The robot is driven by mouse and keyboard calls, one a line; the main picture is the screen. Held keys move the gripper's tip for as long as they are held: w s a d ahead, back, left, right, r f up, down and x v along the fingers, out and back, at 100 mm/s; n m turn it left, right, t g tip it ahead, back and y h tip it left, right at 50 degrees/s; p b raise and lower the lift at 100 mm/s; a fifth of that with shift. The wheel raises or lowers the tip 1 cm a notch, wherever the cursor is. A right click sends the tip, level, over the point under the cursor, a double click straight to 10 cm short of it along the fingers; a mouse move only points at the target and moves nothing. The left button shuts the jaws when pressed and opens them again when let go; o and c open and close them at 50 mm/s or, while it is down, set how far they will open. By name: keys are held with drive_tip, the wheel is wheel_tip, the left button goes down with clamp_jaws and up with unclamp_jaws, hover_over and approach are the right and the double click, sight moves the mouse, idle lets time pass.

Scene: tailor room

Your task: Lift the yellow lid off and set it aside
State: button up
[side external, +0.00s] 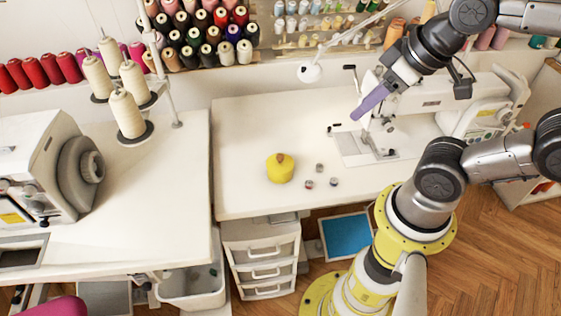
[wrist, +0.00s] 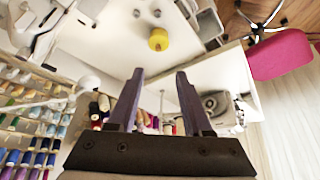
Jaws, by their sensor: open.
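A small round yellow pot with a yellow lid (side external: 280,167) stands on the white sewing table. A brownish knob shows on top of the lid. It also shows as a yellow shape in the wrist view (wrist: 159,40). My gripper (side external: 356,115) is in the air above the table, to the right of the pot and well apart from it. In the wrist view its two purple fingers (wrist: 159,74) are spread with nothing between them. The seam between lid and pot is too small to tell.
Several small spools (side external: 320,168) lie just right of the pot. A sewing machine (side external: 430,115) stands at the right of the table (side external: 235,130). A thread stand (side external: 127,115) rises at the left. The table left of and behind the pot is clear.

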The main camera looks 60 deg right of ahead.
idle(0.4)
drive_tip(key=shift+o, duration=1)
